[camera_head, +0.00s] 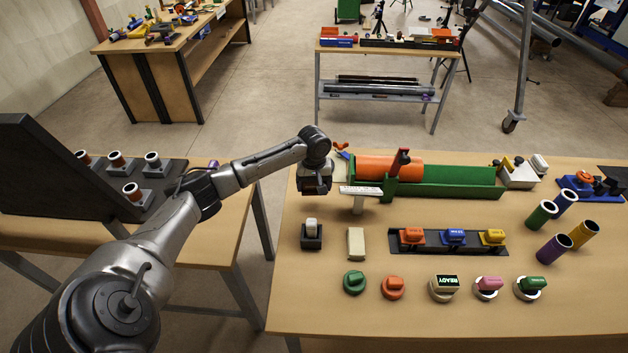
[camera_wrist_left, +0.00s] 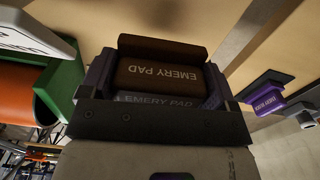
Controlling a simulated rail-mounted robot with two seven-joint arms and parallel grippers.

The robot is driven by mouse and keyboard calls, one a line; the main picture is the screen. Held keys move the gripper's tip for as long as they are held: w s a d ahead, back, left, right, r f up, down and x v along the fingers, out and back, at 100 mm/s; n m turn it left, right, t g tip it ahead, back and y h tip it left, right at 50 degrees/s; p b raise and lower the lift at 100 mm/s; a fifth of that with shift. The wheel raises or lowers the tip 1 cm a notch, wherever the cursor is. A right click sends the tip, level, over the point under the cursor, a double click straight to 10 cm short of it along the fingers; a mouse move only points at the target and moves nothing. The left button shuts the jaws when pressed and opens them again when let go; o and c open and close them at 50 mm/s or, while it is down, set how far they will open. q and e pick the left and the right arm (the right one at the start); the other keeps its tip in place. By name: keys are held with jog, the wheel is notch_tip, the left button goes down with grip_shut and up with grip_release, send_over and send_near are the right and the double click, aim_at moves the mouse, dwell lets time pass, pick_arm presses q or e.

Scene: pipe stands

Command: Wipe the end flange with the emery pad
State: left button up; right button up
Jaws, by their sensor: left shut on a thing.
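My left gripper (camera_head: 315,188) is at the left end of the green pipe stand (camera_head: 455,190). In the left wrist view, the gripper (camera_wrist_left: 158,85) is shut on a brown emery pad (camera_wrist_left: 160,76), which sits between its two fingers with its lettering showing. The orange pipe (camera_head: 385,168) lies in the green stand; its left end is close to the gripper. The pipe (camera_wrist_left: 22,95) and green stand (camera_wrist_left: 62,82) also show at the left of the wrist view, apart from the pad. I cannot make out a separate end flange. My right gripper is not in view.
A white sign (camera_head: 361,190) stands before the pipe stand, beside the gripper. A red-handled clamp (camera_head: 402,160) rises over the pipe. A dark tray (camera_head: 448,247) with coloured blocks, several knobs and coloured tubes (camera_head: 553,249) occupy the table.

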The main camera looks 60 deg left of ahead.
aim_at(314, 191)
pick_arm(q)
jog(key=shift+f, duration=3.2)
jog(key=o, duration=0.7)
jog(key=shift+p, duration=0.5)
jog(key=shift+f, duration=0.1)
